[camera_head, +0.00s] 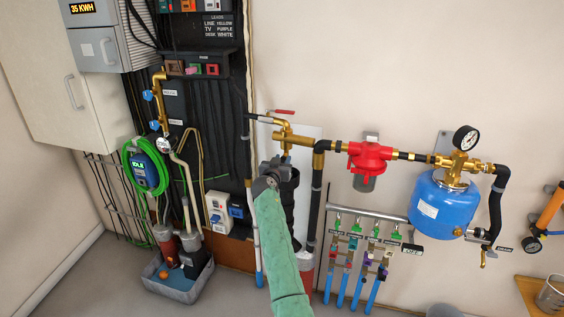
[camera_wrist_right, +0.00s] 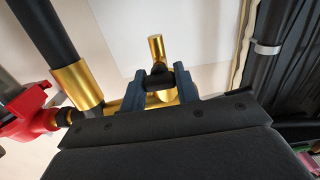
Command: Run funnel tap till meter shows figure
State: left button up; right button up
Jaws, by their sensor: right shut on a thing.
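My right gripper (camera_head: 280,158) reaches up to the brass pipework at the middle of the head view. In the right wrist view its two dark fingers (camera_wrist_right: 160,86) are shut on a brass tap (camera_wrist_right: 157,48). In the head view the gripper and green-sleeved arm hide most of this tap. A black funnel-like part (camera_head: 289,200) stands just below, partly behind the arm. A round white-faced gauge (camera_head: 466,138) sits on brass fittings at the right; its reading is too small to tell. A small round meter (camera_head: 163,145) is on the left pipe. My left gripper is not in view.
A red filter housing (camera_head: 370,153) and a blue tank (camera_head: 441,204) are to the right. A red lever (camera_head: 285,112) is just above the gripper. Several green-handled taps hang on a manifold bar (camera_head: 350,209). A grey tub (camera_head: 180,290) stands at lower left.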

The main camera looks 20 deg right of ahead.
jog(key=n+b, duration=0.2)
jog(key=n, duration=0.3)
jog(key=shift+a, duration=0.1)
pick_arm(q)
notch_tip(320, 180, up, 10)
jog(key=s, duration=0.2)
pick_arm(e)
jog(key=shift+n, duration=1)
jog(key=shift+r+n, duration=0.1)
jog(key=shift+n, duration=1.7)
jog(key=n+p, duration=0.3)
jog(key=n, duration=0.3)
jog(key=shift+a, duration=0.1)
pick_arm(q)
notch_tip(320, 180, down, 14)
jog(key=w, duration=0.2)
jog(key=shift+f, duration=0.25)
pick_arm(e)
jog(key=shift+f+n, duration=0.2)
jog(key=shift+n, duration=0.4)
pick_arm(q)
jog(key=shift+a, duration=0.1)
